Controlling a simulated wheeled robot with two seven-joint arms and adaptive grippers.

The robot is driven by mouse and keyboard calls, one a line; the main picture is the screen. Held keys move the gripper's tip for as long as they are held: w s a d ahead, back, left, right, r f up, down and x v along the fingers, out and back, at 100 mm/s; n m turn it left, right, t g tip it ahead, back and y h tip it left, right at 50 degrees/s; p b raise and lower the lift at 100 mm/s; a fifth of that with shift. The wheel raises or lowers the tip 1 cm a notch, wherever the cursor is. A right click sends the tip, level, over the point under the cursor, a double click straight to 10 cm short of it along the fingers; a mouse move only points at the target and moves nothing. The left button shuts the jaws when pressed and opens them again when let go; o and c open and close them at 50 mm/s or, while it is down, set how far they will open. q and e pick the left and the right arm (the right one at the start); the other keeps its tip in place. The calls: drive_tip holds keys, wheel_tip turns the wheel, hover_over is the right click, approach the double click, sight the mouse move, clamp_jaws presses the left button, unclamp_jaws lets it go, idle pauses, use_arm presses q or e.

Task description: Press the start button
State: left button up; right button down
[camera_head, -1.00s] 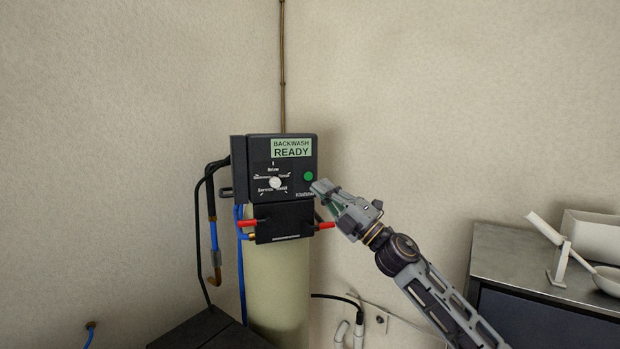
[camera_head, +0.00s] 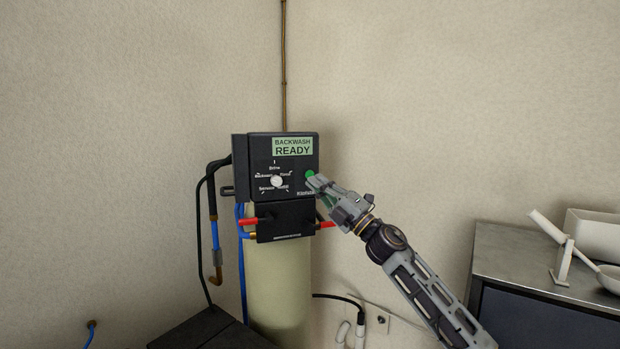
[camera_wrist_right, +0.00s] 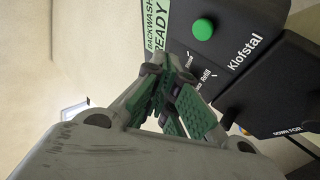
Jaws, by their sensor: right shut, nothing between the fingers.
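The start button is the round green button (camera_head: 310,175) on the right side of the black control box (camera_head: 262,160). The button also shows whole in the right wrist view (camera_wrist_right: 203,29). My right gripper (camera_head: 314,182) is shut and empty, its tips just below and right of the button in the head view, partly covering it. In the right wrist view the green-padded fingers (camera_wrist_right: 172,85) are together, and the button lies beyond them, up and to the right. I cannot tell whether the tips touch the panel. My left gripper is not in view.
The box has a display (camera_head: 292,147) reading "BACKWASH READY" and a white dial (camera_head: 277,181). Red-tipped and blue fittings stick out below it. A cream tank (camera_head: 277,285) stands beneath. A metal-topped counter (camera_head: 500,250) with a white container is at the right.

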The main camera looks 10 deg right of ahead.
drive_tip(key=shift+w+a+b, duration=0.2)
drive_tip(key=shift+w, duration=0.9)
drive_tip(key=shift+w+a+b, duration=0.15)
drive_tip(key=shift+w+a, duration=0.05)
drive_tip(key=shift+w, duration=0.85)
drive_tip(key=shift+w+a, duration=0.15)
drive_tip(key=shift+w, duration=0.75)
idle(1.4)
drive_tip(key=shift+s, duration=0.85)
drive_tip(key=shift+s, duration=0.1)
idle(0.4)
drive_tip(key=s, duration=0.2)
drive_tip(key=s+d+p, duration=0.1)
drive_tip(key=s, duration=0.1)
drive_tip(key=shift+s+p, duration=0.3)
drive_tip(key=shift+s, duration=0.1)
drive_tip(key=shift+f, duration=0.1)
idle(0.6)
